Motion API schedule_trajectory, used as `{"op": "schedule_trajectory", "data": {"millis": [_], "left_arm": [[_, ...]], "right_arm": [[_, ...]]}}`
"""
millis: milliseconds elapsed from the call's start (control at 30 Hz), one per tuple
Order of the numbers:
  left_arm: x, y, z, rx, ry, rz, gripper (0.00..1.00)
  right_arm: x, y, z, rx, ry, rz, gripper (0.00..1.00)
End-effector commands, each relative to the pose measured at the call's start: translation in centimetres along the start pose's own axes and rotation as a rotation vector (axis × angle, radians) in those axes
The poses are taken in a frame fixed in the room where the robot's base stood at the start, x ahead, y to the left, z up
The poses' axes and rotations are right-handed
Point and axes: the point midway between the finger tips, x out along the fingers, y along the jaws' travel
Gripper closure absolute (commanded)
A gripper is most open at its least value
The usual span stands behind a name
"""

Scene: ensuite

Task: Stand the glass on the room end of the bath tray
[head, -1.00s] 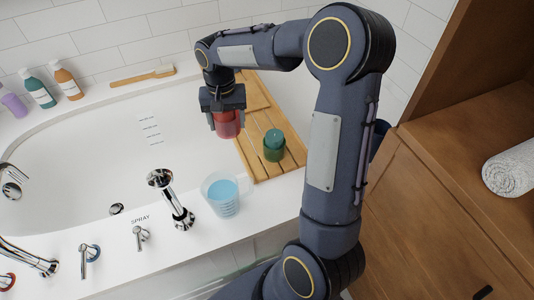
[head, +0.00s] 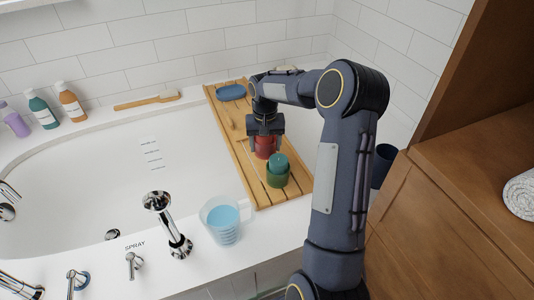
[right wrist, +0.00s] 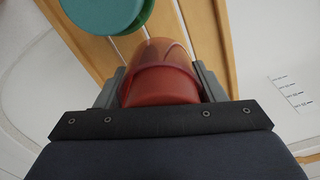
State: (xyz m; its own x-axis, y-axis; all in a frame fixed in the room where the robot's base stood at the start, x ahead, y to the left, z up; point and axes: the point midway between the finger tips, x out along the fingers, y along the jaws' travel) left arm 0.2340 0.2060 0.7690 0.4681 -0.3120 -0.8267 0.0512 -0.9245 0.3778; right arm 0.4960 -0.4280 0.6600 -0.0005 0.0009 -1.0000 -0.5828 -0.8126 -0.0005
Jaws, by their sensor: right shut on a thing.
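My right gripper (head: 265,134) is shut on a red, see-through glass (head: 264,148), which also shows between the fingers in the right wrist view (right wrist: 160,84). The glass is over the wooden slatted bath tray (head: 238,128), just behind a green candle holder with a teal top (head: 278,172). I cannot tell whether the glass touches the slats. The green holder stands at the tray's near end and shows close to the glass in the right wrist view (right wrist: 104,12). My left gripper is not in view.
A blue dish (head: 231,92) sits at the tray's far end. A clear jug of blue liquid (head: 222,222) stands on the bath rim near a chrome spray (head: 168,222). Bottles (head: 42,112) and a brush (head: 147,100) line the far rim. A dark blue cup (head: 383,165) is to the right.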

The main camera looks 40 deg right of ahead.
Motion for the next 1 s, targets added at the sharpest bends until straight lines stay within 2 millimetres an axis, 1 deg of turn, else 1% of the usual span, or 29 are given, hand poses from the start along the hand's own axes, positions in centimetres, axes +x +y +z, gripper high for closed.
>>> {"op": "schedule_trajectory", "data": {"millis": [133, 300, 700, 733, 800, 900, 1000], "left_arm": [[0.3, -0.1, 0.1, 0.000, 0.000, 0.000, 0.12], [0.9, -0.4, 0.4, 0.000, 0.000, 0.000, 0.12], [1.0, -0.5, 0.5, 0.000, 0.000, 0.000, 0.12], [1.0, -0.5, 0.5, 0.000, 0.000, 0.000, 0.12], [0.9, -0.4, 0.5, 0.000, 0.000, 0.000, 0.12], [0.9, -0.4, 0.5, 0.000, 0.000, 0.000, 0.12], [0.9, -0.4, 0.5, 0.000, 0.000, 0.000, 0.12]], "right_arm": [[1.1, 0.6, -0.6, 0.000, 0.000, -0.001, 0.62], [3.7, 0.6, -0.5, -0.001, -0.002, 0.001, 0.62], [4.3, 0.5, -0.6, -0.001, 0.001, 0.000, 0.62], [4.4, 0.6, -0.6, -0.001, 0.000, 0.000, 0.36], [4.3, 0.6, -0.6, -0.001, 0.000, 0.000, 0.27], [4.3, 0.6, -0.6, -0.001, 0.000, 0.000, 0.15], [4.3, 0.6, -0.6, -0.001, 0.000, 0.000, 0.15]]}}
